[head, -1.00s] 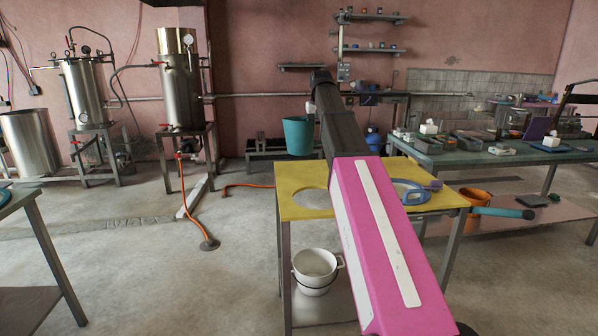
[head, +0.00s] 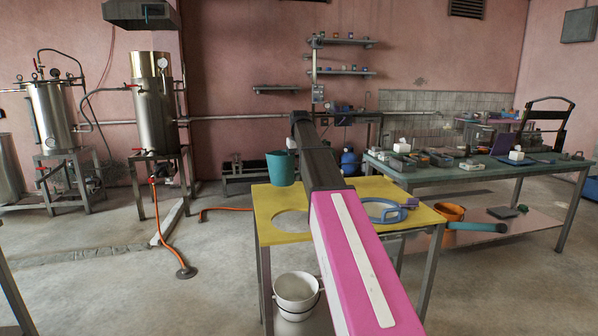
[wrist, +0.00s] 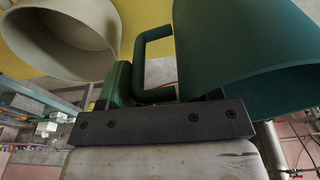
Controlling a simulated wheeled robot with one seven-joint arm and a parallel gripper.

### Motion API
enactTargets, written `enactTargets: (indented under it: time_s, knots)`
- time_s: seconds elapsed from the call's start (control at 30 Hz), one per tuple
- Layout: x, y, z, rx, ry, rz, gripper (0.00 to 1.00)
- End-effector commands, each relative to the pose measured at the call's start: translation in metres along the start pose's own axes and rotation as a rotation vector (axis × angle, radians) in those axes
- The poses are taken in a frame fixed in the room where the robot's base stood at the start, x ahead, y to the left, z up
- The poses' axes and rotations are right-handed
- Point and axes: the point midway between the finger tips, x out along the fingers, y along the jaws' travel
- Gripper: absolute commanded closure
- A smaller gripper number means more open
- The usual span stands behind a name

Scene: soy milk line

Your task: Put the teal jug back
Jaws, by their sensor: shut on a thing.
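The teal jug (head: 280,168) hangs in the air over the back left of the yellow table (head: 262,229), apart from its top. It fills the right of the wrist view (wrist: 245,45), with its handle (wrist: 152,62) towards the middle. My gripper (head: 293,144) is shut on the jug at its handle side; my arm hides most of the grip in the head view. The yellow top has a round hole (head: 290,224) at its left. The wrist view shows a pale round-rimmed thing (wrist: 60,30) at the upper left.
A white bucket (head: 297,291) stands under the yellow table. A blue ring-shaped thing (head: 384,209) lies on its right side. A green bench (head: 473,178) with tools stands behind right, an orange bucket (head: 449,212) below it. Steel tanks (head: 156,110) stand at the left.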

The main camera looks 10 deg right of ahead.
Motion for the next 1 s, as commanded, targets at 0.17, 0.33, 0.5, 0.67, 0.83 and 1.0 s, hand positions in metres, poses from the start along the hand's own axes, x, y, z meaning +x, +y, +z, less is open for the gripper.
enactTargets:
  time_s: [0.17,0.33,0.5,0.67,0.83,1.0]
  knots:
    - [0.007,0.005,-0.003,-0.001,0.001,0.0,0.94]
    - [0.027,0.005,0.002,-0.001,-0.002,0.0,0.94]
    - [0.044,0.005,0.003,-0.001,0.001,0.0,0.94]
    - [0.044,0.005,0.003,-0.001,0.001,0.0,0.94]
    - [0.046,0.005,0.003,-0.001,0.0,0.0,0.94]
    - [0.046,0.005,0.003,-0.001,0.001,0.0,0.17]
